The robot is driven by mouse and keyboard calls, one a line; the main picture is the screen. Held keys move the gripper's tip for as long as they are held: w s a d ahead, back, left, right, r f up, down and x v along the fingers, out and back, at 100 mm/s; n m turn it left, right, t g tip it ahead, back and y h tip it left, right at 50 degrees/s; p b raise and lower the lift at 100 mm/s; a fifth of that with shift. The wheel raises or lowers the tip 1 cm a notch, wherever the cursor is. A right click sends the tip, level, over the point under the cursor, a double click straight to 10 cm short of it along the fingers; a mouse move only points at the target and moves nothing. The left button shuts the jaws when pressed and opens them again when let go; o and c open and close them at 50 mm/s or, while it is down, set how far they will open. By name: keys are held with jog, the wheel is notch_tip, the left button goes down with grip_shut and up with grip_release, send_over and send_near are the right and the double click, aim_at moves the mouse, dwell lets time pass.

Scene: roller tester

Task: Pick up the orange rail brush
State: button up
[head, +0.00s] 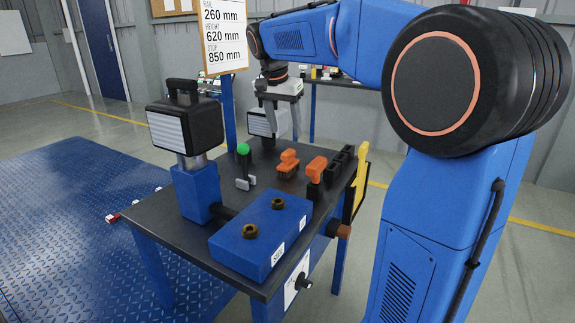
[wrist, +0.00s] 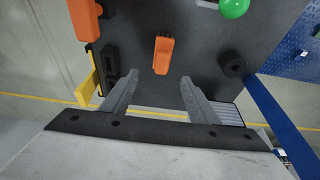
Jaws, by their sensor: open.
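An orange brush-like piece (head: 288,160) with a darker underside lies on the dark bench top, right of the green ball; I take it for the rail brush. In the wrist view the orange piece (wrist: 163,52) appears just beyond and between my fingertips, apart from them. My gripper (head: 283,122) hangs above the far part of the bench, fingers down. In the wrist view my gripper (wrist: 159,77) is open with nothing between its fingers. A second orange piece (head: 316,167) stands in a black holder nearer the bench's right edge; it also shows in the wrist view (wrist: 84,15).
A green ball (head: 243,148) on a dark stem stands left of the brush. A blue box (head: 262,235) and a lamp (head: 186,128) fill the front and left. Black blocks (head: 342,160) and a yellow plate (head: 360,180) line the right edge.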

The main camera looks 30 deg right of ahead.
aim_at(289, 151)
jog(key=x, duration=0.8)
jog(key=shift+w+d+f, duration=0.1)
jog(key=shift+f, duration=0.25)
jog(key=shift+x, duration=2.75)
jog(key=shift+w+a, duration=0.1)
jog(key=shift+a, duration=0.15)
jog(key=shift+c, duration=0.6)
jog(key=c, duration=1.1)
